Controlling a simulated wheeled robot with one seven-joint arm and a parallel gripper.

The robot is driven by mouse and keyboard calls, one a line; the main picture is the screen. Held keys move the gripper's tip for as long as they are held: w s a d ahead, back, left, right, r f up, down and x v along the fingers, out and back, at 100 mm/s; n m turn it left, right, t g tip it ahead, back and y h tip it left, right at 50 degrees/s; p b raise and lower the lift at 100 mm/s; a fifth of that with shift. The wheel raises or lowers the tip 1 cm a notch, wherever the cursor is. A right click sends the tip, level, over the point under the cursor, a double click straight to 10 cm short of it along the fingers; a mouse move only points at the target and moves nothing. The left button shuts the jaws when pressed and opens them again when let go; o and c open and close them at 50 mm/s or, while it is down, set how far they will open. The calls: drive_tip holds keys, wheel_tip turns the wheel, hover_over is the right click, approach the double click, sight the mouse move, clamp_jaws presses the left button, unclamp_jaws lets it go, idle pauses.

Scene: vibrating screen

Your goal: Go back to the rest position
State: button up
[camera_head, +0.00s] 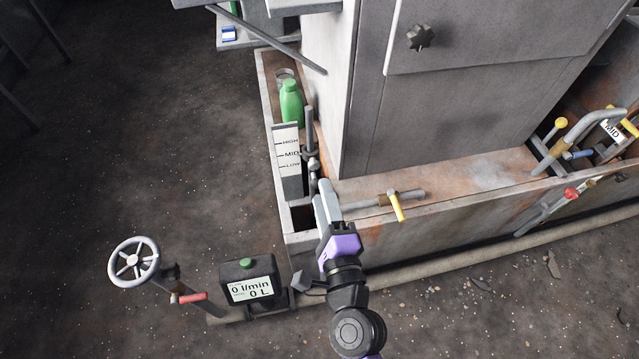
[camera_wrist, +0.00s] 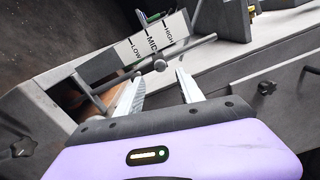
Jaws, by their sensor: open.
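My gripper (camera_head: 327,200) reaches up over the front left corner of the trough in the head view. In the wrist view its two fingers (camera_wrist: 160,90) are spread with nothing between them. Beyond the fingertips stands the level gauge (camera_head: 288,155), a pale plate marked HIGH, MID and LOW; it also shows in the wrist view (camera_wrist: 150,45). A metal rod with a round knob (camera_wrist: 160,65) crosses in front of the gauge there. I cannot tell whether a fingertip touches this rod. My rest position is not marked in either view.
A pipe with a yellow-handled valve (camera_head: 397,205) lies just right of my gripper. A green bottle (camera_head: 291,105) stands in the trough (camera_head: 268,90) behind the gauge. A flow meter (camera_head: 250,285) and a handwheel (camera_head: 134,262) stand front left. The floor at left is open.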

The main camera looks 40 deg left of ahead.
drive_tip(key=shift+s+d, duration=0.4)
drive_tip(key=shift+d, duration=0.1)
